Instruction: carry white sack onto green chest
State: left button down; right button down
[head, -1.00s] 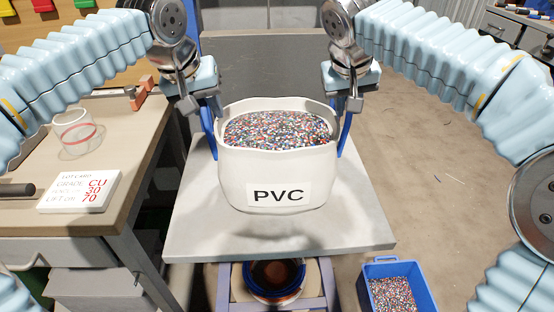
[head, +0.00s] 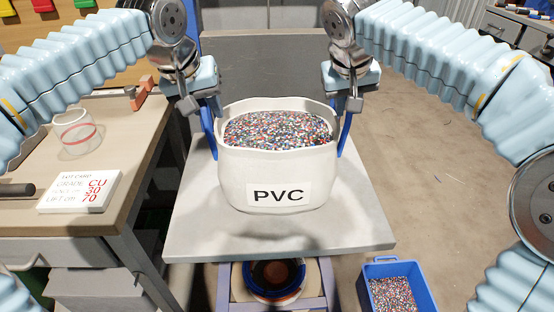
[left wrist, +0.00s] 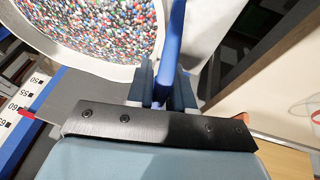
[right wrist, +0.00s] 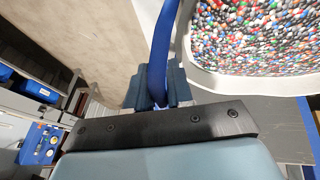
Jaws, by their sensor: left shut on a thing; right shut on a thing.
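The white sack (head: 250,170), labelled PVC and full of multicoloured granules, hangs upright between my two grippers. A shadow below it on the pale platform (head: 210,240) suggests a small gap, but I cannot tell how large. My left gripper (head: 208,108) is shut on the sack's left blue strap (head: 209,142), also seen in the left wrist view (left wrist: 172,50). My right gripper (head: 348,108) is shut on the right blue strap (head: 346,138), also seen in the right wrist view (right wrist: 160,50). I cannot make out a green chest in any view.
A workbench (head: 120,150) on the left holds a clear cup (head: 75,133) and a lot card (head: 80,191). A blue bin (head: 370,268) of granules stands on the floor at lower right. A round container (head: 272,278) sits below the platform's front edge. Floor at right is mostly clear.

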pick_arm(q)
jog(key=shift+r, duration=0.1)
pick_arm(e)
jog(key=shift+r, duration=0.15)
